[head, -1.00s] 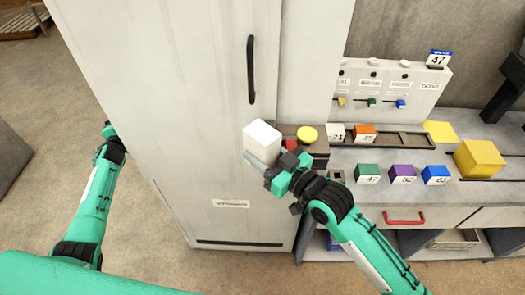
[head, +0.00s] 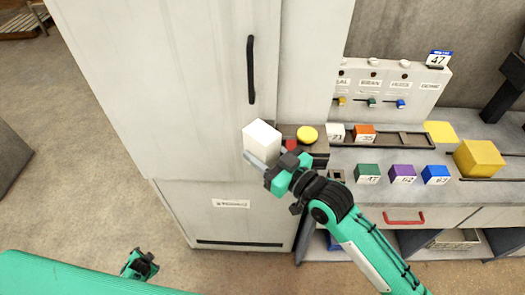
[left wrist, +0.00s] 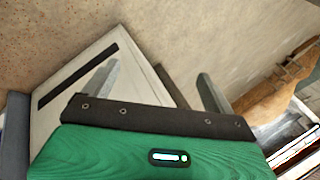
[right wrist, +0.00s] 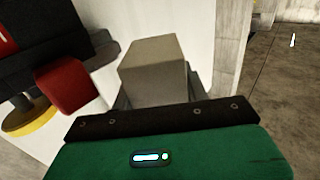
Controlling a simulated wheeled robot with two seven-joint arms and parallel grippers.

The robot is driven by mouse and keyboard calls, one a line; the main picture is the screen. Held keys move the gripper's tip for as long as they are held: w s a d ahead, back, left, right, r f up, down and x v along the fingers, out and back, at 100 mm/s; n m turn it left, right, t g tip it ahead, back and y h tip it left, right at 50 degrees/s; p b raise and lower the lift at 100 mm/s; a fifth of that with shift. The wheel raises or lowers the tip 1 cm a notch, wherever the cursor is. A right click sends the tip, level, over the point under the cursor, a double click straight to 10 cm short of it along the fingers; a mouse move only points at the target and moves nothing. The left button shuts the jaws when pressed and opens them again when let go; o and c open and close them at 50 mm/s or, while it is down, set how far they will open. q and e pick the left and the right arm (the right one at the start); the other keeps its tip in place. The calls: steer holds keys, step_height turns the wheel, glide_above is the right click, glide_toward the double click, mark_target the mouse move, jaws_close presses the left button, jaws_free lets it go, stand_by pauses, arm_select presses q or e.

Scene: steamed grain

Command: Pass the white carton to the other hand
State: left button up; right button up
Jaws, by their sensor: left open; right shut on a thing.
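The white carton (head: 262,139) is held in front of the tall pale cabinet, left of the counter. My right gripper (head: 267,164) is shut on it. In the right wrist view the carton (right wrist: 152,68) sits between the fingers, a plain block. My left gripper (head: 140,264) is low at the bottom left of the head view, well apart from the carton. In the left wrist view its two fingers (left wrist: 155,88) are spread with nothing between them.
The tall cabinet (head: 150,100) with a black handle (head: 251,70) stands close behind the carton. A red block and a yellow knob (head: 307,134) are just right of it. The counter holds several coloured blocks and a yellow cube (head: 479,159). Open floor lies at the left.

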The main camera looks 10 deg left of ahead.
arm_select(q)
steer(key=s+d+f+n+g+h, duration=0.15)
steer(key=s+d+f, duration=0.3)
steer(key=s, duration=0.55)
steer(key=s+d+f+g, duration=0.2)
steer(key=s+d+f, duration=0.3)
steer(key=s, duration=0.5)
steer(key=s+d, duration=0.2)
steer(key=d, duration=0.3)
steer(key=s+d+n+h, duration=0.1)
steer(key=s+d, duration=0.2)
steer(key=d, duration=0.3)
steer(key=s+d+f+n+h, duration=0.1)
steer(key=s+d, duration=0.1)
steer(key=d, duration=0.3)
steer(key=shift+s+d+g, duration=0.25)
steer(key=shift+s+g, duration=0.1)
